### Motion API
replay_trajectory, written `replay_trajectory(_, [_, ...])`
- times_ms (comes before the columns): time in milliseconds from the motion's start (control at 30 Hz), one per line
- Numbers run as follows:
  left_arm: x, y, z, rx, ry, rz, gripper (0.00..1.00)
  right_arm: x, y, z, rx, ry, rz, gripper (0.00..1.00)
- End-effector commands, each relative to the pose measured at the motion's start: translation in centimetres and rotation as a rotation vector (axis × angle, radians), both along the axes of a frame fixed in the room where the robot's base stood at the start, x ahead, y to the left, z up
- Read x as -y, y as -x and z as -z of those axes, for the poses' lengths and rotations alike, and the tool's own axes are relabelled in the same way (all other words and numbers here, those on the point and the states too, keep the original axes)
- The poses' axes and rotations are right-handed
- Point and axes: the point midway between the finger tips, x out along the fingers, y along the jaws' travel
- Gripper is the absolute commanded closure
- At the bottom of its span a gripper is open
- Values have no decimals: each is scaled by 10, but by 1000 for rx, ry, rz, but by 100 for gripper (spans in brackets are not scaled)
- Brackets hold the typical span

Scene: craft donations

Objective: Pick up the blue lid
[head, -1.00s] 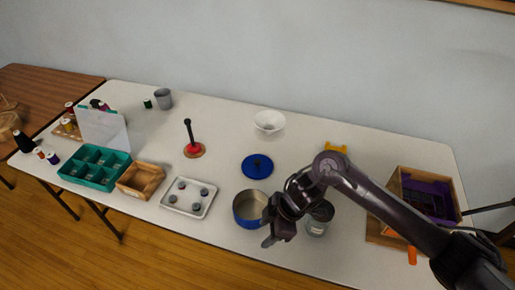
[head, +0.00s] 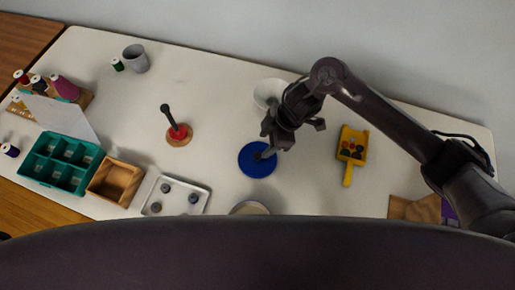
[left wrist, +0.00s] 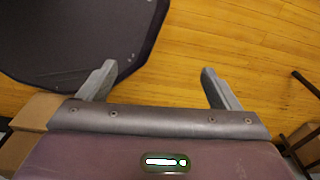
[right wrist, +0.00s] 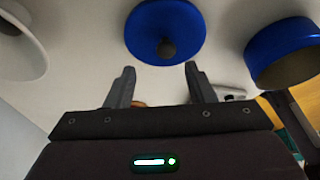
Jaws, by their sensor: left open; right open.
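The blue lid (head: 256,161), round with a dark knob, lies flat on the table in the head view. In the right wrist view the lid (right wrist: 146,35) and its knob (right wrist: 167,48) are just beyond the fingertips. My left gripper (left wrist: 157,78) is open and empty above the wooden floor, outside the head view.
The blue pot (right wrist: 284,50) stands close to the lid; its rim (head: 249,208) is partly hidden in the head view. A white bowl (head: 268,92) is behind the lid.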

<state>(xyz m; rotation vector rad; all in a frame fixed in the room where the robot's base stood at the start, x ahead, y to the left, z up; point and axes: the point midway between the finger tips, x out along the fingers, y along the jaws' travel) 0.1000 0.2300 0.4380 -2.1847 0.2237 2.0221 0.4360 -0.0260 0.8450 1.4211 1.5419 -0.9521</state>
Motion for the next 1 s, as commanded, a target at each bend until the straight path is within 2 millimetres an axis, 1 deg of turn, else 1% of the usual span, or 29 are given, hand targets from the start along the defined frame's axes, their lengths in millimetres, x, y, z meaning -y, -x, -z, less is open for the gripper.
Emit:
replay_trajectory(233, [0,1,-8,-1,0,0,15,-10,8,29,-4,1,2,51])
replay_trajectory(333, [0,-2,-9,4,1,0,15,-16,9,44,-2,0,1,51])
replay_trajectory(400, [1,-6,-10,10,1,0,15,-19,9,51,-1,0,2,51])
replay_trajectory(533, [1,-13,-11,21,3,0,15,-20,9,57,2,1,1,51])
replay_trajectory(700, [1,-14,-10,22,2,-2,15,-20,9,57,2,1,1,51])
replay_trajectory(767, [1,-13,-10,21,2,-2,15,-20,9,57,2,1,1,57])
replay_trajectory(1000, [0,-10,-10,15,1,-3,15,-20,9,56,2,1,1,89])
